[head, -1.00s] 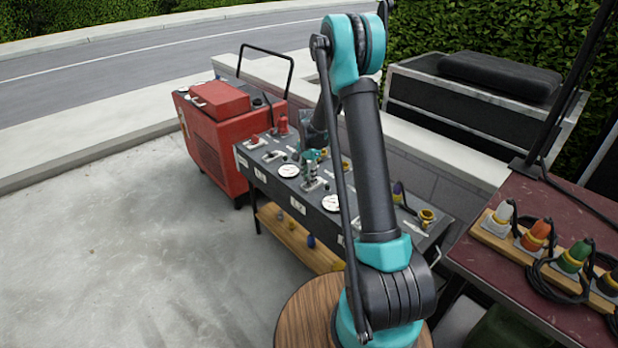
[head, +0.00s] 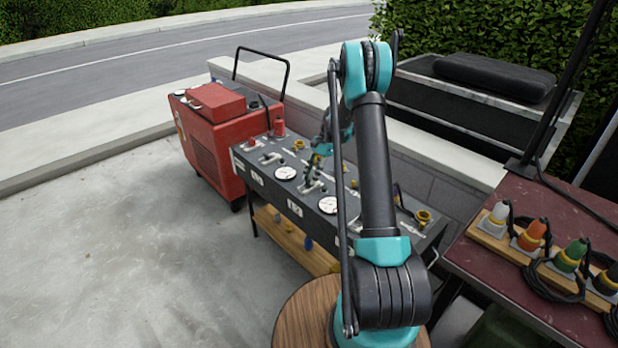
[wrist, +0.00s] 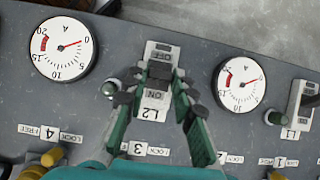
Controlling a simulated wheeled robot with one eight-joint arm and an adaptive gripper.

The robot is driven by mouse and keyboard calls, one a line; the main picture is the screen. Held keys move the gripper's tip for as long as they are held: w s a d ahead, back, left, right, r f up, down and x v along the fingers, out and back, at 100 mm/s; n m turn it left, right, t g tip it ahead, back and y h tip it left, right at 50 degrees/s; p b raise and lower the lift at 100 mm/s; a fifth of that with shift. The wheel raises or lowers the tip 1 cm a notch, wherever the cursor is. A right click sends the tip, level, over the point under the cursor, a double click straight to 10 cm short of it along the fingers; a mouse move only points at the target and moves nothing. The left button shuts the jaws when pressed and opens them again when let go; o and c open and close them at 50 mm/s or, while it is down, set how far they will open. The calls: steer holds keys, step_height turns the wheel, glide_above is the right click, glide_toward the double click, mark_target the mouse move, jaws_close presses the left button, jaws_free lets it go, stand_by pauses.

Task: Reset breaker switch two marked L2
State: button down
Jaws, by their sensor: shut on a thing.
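The L2 breaker switch sits on the grey panel between two round gauges. Its ON/OFF plate (wrist: 162,52) shows at the top middle of the wrist view, with the L2 label (wrist: 153,106) just below it. I cannot tell the lever's exact position. In the head view my gripper (head: 314,178) is small and reaches down to the panel (head: 270,195) at the L2 switch.
Gauges stand on both sides, the left one (wrist: 62,47) and the right one (wrist: 240,83). A green indicator (wrist: 110,89) is close to the left finger. The L1 switch (wrist: 306,98) is at the right. A red generator (head: 215,140) stands left of the panel; open pavement lies in front.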

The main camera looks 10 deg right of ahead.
steer(key=shift+w+d+f+g+y, duration=0.1)
steer(key=shift+w+d+g+y, duration=0.1)
steer(key=shift+g+y, duration=0.15)
stand_by(0.3)
steer(key=c, duration=1.2)
jaws_free()
steer(key=v, duration=1.2)
steer(key=shift+s+d, duration=0.1)
